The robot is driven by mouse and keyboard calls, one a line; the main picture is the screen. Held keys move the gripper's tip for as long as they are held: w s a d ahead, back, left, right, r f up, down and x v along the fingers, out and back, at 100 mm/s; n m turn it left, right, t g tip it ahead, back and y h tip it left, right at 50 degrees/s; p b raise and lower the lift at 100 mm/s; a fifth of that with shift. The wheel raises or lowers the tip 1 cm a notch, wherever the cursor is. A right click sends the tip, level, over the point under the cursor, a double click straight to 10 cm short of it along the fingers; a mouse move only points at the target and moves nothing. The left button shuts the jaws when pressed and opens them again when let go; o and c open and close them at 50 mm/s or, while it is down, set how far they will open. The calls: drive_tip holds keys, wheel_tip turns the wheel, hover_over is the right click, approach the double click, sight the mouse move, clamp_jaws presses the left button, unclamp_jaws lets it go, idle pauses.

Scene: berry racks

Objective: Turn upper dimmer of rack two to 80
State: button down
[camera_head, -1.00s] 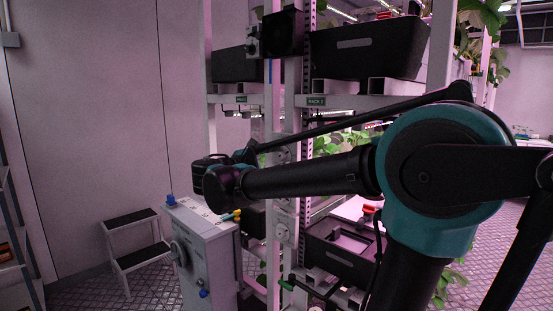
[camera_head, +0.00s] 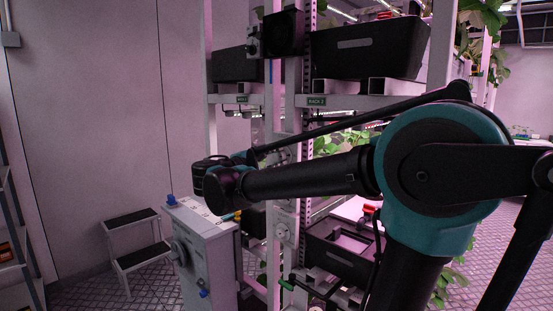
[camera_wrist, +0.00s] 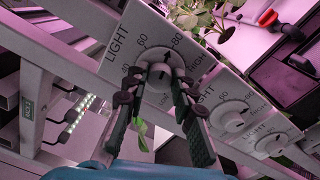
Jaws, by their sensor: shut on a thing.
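In the wrist view, my gripper (camera_wrist: 155,88) is shut on the round knob of a dimmer (camera_wrist: 158,74), with one finger on each side. Its pale plate reads LIGHT, with 60 above the knob and 80 to its upper right. In the head view, a dimmer (camera_head: 282,156) shows on the post behind my arm, and a lower dimmer (camera_head: 283,231) is below. My gripper's fingertips are hidden there behind my wrist.
The RACK 2 sign (camera_head: 317,101) is on the rack beam, under a black bin (camera_head: 365,50). A grey control cabinet (camera_head: 207,245) stands below my wrist. A step stool (camera_head: 135,230) is at the left. Leaves and a red-handled valve (camera_wrist: 268,18) are near the dimmers.

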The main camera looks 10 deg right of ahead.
drive_tip(key=shift+m, duration=0.4)
drive_tip(key=c, duration=1.3)
unclamp_jaws()
drive_tip(key=shift+w+d, duration=0.1)
drive_tip(key=shift+o, duration=0.2)
drive_tip(key=v, duration=1.2)
